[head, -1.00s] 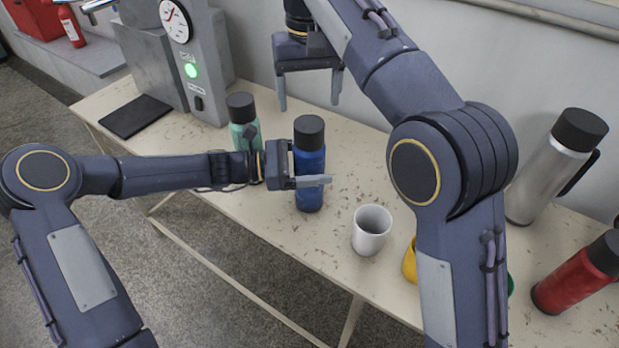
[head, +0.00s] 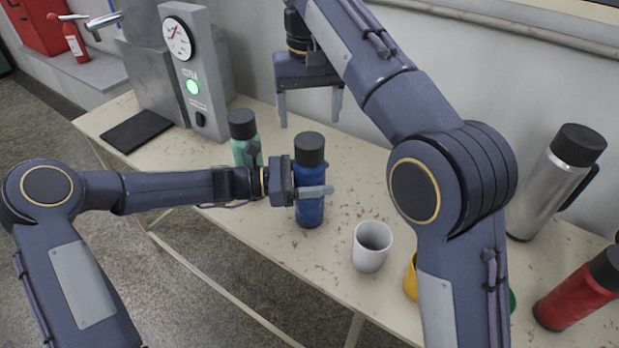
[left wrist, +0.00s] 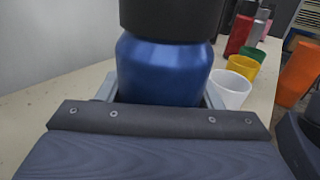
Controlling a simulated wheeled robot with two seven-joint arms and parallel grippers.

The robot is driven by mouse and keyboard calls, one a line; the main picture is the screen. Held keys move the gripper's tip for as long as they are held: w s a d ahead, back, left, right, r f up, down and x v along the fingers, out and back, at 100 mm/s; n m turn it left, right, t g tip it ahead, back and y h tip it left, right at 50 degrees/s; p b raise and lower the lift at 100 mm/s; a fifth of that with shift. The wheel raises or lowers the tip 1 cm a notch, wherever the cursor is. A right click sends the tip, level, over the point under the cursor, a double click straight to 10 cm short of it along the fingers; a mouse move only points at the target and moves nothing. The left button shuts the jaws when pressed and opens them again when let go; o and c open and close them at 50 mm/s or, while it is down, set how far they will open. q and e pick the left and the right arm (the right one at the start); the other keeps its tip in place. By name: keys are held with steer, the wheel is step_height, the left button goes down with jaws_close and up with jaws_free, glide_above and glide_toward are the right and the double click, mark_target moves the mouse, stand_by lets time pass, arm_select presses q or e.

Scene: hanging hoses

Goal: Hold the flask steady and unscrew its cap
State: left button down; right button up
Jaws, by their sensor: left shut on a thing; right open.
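A blue flask (head: 310,207) with a black cap (head: 309,150) stands upright on the table. My left gripper (head: 315,191) is shut around its body from the left, below the cap. In the left wrist view the blue flask (left wrist: 163,72) sits between the fingers, with the black cap (left wrist: 170,18) above, cut off by the frame's top. My right gripper (head: 309,106) is open and empty, fingers pointing down, above and behind the flask.
A teal flask (head: 243,130) stands left of the blue one. A white cup (head: 371,246) is close on the right. A silver flask (head: 552,185) and a red flask (head: 577,292) are farther right. A grey machine with a gauge (head: 178,38) stands at the back left.

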mark_target(309, 140)
steer(key=m, duration=0.4)
steer(key=shift+m, duration=0.3)
steer(key=m, duration=0.4)
steer(key=shift+m, duration=0.4)
steer(key=m, duration=0.7)
steer(key=shift+m, duration=0.4)
steer(key=shift+f+m, duration=0.3)
steer(key=shift+f, duration=3.7)
